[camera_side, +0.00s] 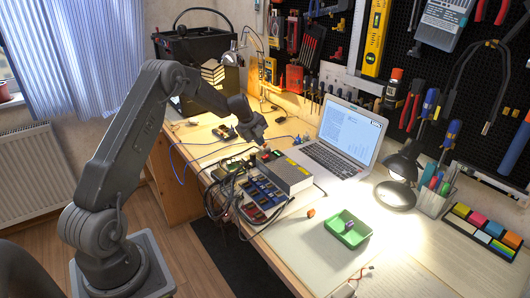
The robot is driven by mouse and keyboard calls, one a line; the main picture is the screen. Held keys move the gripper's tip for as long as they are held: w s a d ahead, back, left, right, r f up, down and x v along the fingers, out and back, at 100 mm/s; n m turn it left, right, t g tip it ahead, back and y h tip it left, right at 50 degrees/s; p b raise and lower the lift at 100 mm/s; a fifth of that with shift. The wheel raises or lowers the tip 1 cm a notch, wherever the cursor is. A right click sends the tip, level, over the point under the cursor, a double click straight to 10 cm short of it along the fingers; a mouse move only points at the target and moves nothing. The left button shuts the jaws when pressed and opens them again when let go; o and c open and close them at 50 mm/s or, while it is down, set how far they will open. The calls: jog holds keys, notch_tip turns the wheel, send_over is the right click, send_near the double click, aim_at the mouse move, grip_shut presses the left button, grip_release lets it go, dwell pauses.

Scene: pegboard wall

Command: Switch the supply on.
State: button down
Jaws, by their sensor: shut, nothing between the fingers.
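The supply looks to be the grey box (289,174) on the bench, left of the laptop. A small dark part with a red spot shows at its back left end; whether this is the switch, and its position, is too small to tell. My gripper (261,145) is shut and empty. It points down just above or at that end of the box. I cannot tell if it touches. The gripper partly covers what lies behind it.
An open laptop (345,139) stands right of the box. A module with blue and red blocks (263,197) and tangled black cables (226,190) lie in front. A green tray (347,230), a small orange piece (311,213) and a lit lamp (397,182) are further right.

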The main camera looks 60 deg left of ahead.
aim_at(263, 158)
jog(key=x, duration=0.6)
jog(key=shift+w+f, duration=0.15)
jog(key=shift+f, duration=0.15)
jog(key=shift+w, duration=0.1)
jog(key=shift+w+f, duration=0.1)
jog(key=shift+f, duration=0.05)
jog(key=shift+g, duration=0.3)
jog(key=shift+f, duration=0.1)
jog(key=shift+s, duration=0.2)
jog(key=shift+s+f, duration=0.2)
jog(key=shift+s, duration=0.55)
